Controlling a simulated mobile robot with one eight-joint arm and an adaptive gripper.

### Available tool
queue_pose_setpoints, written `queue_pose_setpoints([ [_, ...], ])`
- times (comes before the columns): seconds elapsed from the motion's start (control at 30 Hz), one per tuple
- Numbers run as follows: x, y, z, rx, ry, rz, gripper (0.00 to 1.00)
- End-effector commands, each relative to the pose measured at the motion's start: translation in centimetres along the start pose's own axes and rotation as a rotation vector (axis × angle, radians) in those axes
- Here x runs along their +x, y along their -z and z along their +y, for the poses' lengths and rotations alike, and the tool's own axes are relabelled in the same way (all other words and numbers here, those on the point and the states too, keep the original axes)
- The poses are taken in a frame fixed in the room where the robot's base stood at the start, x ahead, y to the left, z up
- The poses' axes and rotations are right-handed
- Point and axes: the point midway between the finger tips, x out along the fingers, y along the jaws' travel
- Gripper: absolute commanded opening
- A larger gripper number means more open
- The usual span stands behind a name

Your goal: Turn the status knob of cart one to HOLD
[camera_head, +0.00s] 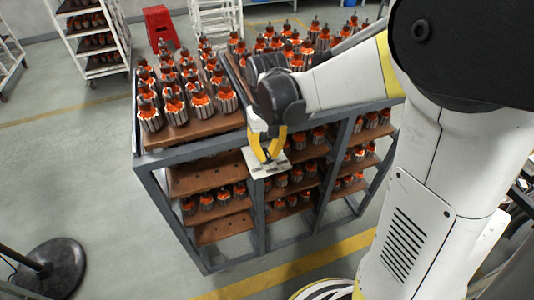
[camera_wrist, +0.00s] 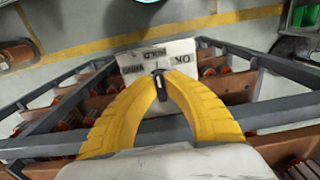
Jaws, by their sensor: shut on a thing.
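A dark status knob (camera_wrist: 160,85) sits on a pale plate (camera_wrist: 205,50) on the cart's top frame in the wrist view. Upside-down lettering on the plate reads HOLD at the upper middle and OK at the right, with another, less clear word at the left. My gripper (camera_wrist: 161,82) has yellow fingers closed around the knob from both sides. In the head view my gripper (camera_head: 267,157) points down at the plate (camera_head: 268,170) at the front of the cart (camera_head: 191,150). The knob is hidden there by the fingers. I cannot tell surely which label its mark faces.
The cart carries several orange-and-dark armatures (camera_head: 201,103) on its top and lower shelves. A white rack (camera_head: 120,40) and a red stool (camera_head: 161,27) stand behind at left. A black round base (camera_head: 50,268) is at lower left. Floor left of the cart is clear.

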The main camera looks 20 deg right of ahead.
Motion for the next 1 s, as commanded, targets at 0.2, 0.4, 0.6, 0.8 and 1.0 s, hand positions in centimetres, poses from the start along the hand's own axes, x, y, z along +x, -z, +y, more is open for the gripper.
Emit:
queue_pose_setpoints([
  [0.2,0.0,0.0,0.0,-0.009,0.000,0.000,0.00],
  [0.4,0.0,0.0,0.0,-0.008,0.000,0.000,0.00],
  [0.6,0.0,0.0,0.0,-0.008,0.000,0.000,0.33],
  [0.8,-0.1,0.0,0.0,-0.008,0.000,0.000,0.33],
  [1.0,-2.2,0.0,0.0,-0.008,0.000,0.000,0.33],
])
